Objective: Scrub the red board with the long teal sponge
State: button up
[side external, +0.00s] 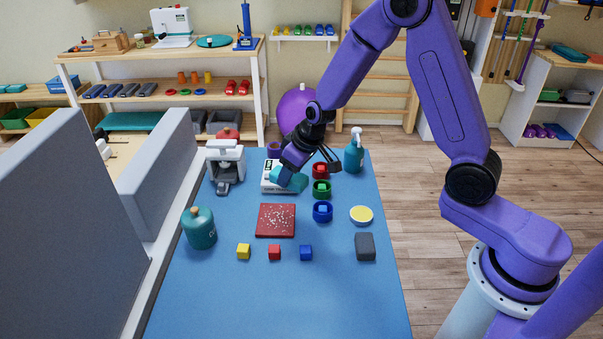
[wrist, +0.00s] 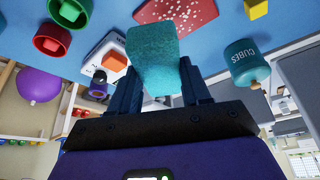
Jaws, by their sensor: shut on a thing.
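The red board (side external: 276,221) lies flat on the blue table, with pale specks scattered over its top. It also shows at the top of the wrist view (wrist: 178,10). My gripper (side external: 290,170) is shut on the long teal sponge (side external: 288,180), which fills the space between the two fingers in the wrist view (wrist: 155,58). The sponge is held above the table, behind the board in the side view and over a white scale-like box (side external: 269,187). The sponge and the board look apart. The gripped end of the sponge is partly hidden by the fingers.
Red (side external: 320,170), green (side external: 321,189) and blue (side external: 322,211) cups stand right of the board. A teal jar (side external: 199,228) stands left. Yellow, red and blue cubes (side external: 306,253) sit in front. A grey block (side external: 365,247) and yellow-topped dish (side external: 361,215) are at the right.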

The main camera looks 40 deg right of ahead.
aim_at(276, 168)
jog(key=w, duration=0.2)
jog(key=w+f, duration=0.1)
jog(key=shift+a+f+n, duration=0.1)
jog(key=shift+a+n, duration=0.15)
jog(key=shift+n, duration=0.05)
jog(key=shift+w+a+f+n, duration=0.2)
jog(key=shift+w+f, duration=0.15)
jog(key=shift+w, duration=0.25)
jog(key=shift+w+a+f+n, duration=0.1)
jog(key=shift+w+f+n, duration=0.15)
jog(key=shift+w, duration=0.3)
jog(key=shift+f+y, duration=0.15)
jog(key=shift+y, duration=0.15)
